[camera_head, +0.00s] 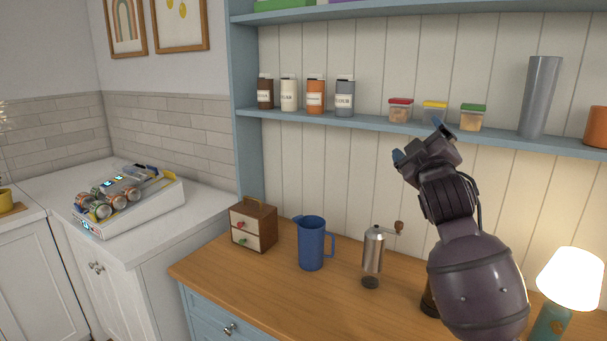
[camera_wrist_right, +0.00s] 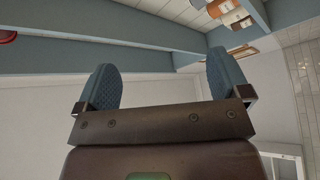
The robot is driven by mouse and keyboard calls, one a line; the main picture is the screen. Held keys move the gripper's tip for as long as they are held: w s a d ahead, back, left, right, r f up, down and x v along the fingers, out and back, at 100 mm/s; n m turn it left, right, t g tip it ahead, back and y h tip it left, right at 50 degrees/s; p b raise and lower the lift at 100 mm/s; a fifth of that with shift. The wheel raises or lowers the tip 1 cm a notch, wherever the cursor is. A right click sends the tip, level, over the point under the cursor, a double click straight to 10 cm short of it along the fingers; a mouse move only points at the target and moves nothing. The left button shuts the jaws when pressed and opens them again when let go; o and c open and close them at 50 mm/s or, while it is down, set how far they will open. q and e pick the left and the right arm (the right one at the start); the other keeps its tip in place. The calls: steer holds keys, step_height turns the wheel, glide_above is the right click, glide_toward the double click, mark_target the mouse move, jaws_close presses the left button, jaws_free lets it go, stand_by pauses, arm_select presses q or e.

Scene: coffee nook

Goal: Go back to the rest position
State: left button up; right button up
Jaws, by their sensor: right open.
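My right gripper (camera_head: 418,145) is raised in the head view, in front of the back panel and close to the lower shelf's edge in the picture. Its blue fingers are apart with nothing between them. In the right wrist view the right gripper (camera_wrist_right: 165,88) also shows its two blue finger pads wide apart and empty, pointing up towards the shelf undersides. My right arm covers part of the counter and a dark object behind it. My left gripper is in neither view.
The wooden counter (camera_head: 235,290) holds a drawer box (camera_head: 253,228), a blue pitcher (camera_head: 311,243), a grinder (camera_head: 373,252) and a lamp (camera_head: 570,280). The lower shelf (camera_head: 370,129) carries several jars, small lidded boxes and a tall grey cylinder (camera_head: 540,97). A can rack (camera_head: 130,205) stands left.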

steer(key=s+f+m+g+y, duration=0.15)
steer(key=s+f, duration=0.25)
steer(key=f, duration=0.7)
steer(key=s+d+f+m+g, duration=0.1)
steer(key=s+f+m, duration=0.25)
steer(key=f, duration=0.65)
steer(key=s+f+m+g+y, duration=0.15)
steer(key=s+f, duration=0.35)
steer(key=f, duration=0.6)
steer(key=s+d+f+m+g+h, duration=0.1)
steer(key=s+d+f+g, duration=0.1)
steer(key=s+f, duration=0.8)
steer(key=s+d+f+m+g+h, duration=0.1)
steer(key=s+f+g, duration=0.3)
steer(key=s+f, duration=0.7)
steer(key=s, duration=0.3)
steer(key=shift+s+d+f, duration=0.2)
steer(key=shift+s+d, duration=0.05)
steer(key=shift+d, duration=0.1)
